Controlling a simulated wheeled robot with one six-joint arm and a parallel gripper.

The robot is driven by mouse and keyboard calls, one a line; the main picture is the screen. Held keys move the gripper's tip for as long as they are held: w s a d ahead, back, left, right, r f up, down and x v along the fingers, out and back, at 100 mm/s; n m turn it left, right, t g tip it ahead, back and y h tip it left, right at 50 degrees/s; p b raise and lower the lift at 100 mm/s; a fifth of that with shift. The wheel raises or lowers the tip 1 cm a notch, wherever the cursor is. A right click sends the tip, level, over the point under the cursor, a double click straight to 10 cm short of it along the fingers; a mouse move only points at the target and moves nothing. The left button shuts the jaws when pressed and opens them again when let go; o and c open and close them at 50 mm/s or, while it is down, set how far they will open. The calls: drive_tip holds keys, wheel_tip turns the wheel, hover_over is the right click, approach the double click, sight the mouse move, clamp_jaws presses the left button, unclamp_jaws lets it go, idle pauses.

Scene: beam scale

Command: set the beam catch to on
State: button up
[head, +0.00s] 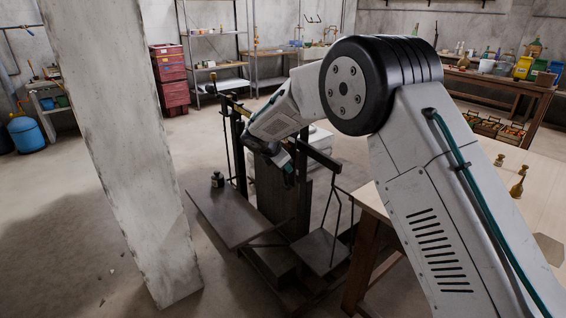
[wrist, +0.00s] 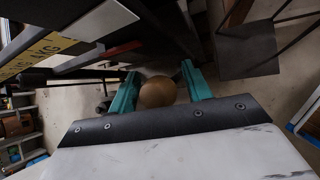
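The dark beam scale (head: 284,205) stands on the floor in the middle of the head view, with its beam (head: 322,158) near the top. My gripper (wrist: 160,70) is at the scale's upper part; the arm hides much of that area in the head view. In the wrist view a round brown knob (wrist: 157,92) sits between the two teal fingers. The left finger is close to it or touching, and a gap shows at the right finger, so the gripper looks open. A red bar (wrist: 108,55) lies left of the knob. I cannot tell the catch's setting.
A yellow lettered plate (wrist: 30,58) is at the wrist view's left. A small dark weight (head: 217,179) stands on the scale's left platform (head: 228,218). A pan (head: 320,252) hangs at right. A wooden table (head: 545,190) is to the right, a pale pillar (head: 120,140) to the left.

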drive_tip(key=shift+r, duration=0.1)
drive_tip(key=v, duration=0.7)
drive_tip(key=shift+s+a+r, duration=0.2)
drive_tip(key=shift+s, duration=0.05)
